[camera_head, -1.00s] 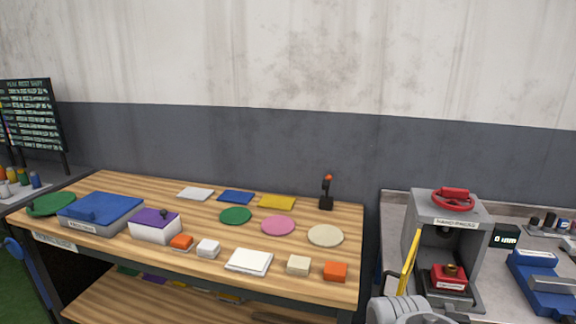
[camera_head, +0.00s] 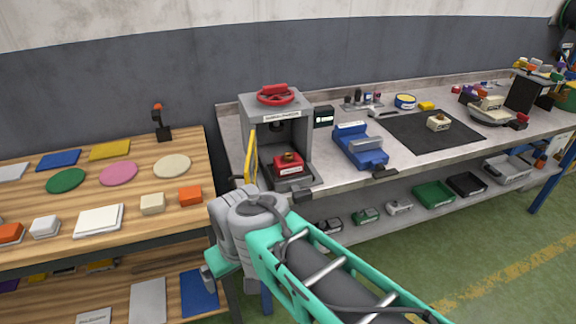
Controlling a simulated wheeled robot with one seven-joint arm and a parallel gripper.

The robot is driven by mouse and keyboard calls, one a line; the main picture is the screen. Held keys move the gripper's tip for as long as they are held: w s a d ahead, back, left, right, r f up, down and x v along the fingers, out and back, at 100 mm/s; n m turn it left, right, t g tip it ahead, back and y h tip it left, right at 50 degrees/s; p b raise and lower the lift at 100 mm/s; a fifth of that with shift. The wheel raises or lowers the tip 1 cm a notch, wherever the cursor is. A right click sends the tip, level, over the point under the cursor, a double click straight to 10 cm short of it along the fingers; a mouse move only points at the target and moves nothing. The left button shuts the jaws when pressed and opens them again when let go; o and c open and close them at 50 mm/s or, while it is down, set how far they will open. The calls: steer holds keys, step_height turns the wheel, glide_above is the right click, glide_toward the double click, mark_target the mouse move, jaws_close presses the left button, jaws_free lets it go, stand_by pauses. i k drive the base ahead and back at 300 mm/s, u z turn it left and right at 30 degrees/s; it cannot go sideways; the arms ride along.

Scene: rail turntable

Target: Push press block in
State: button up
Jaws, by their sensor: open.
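The hand press (camera_head: 303,138) is a grey open-fronted frame with a red handwheel (camera_head: 276,95) on top, standing at the left end of the grey workbench. The press block (camera_head: 287,167), red with a brass knob and a white label, sits upright in the opening on a dark base (camera_head: 294,184) that reaches toward the front. I cannot tell how deep the block sits. My teal and grey arm comes in from the bottom right, its grey joint in front of and below the press. My gripper's fingers are not in view.
A yellow bar (camera_head: 250,160) stands at the press's left side. A blue vise-like fixture (camera_head: 362,150) and a black mat (camera_head: 405,138) lie to its right. The wooden table (camera_head: 135,195) with coloured discs and blocks is left. Bins fill the lower shelf (camera_head: 400,225).

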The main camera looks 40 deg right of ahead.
mark_target(300, 197)
steer(key=u, duration=2.85)
steer(key=k, duration=0.9)
steer(key=z, duration=1.25)
steer(key=i, duration=0.5)
steer(key=z, duration=0.05)
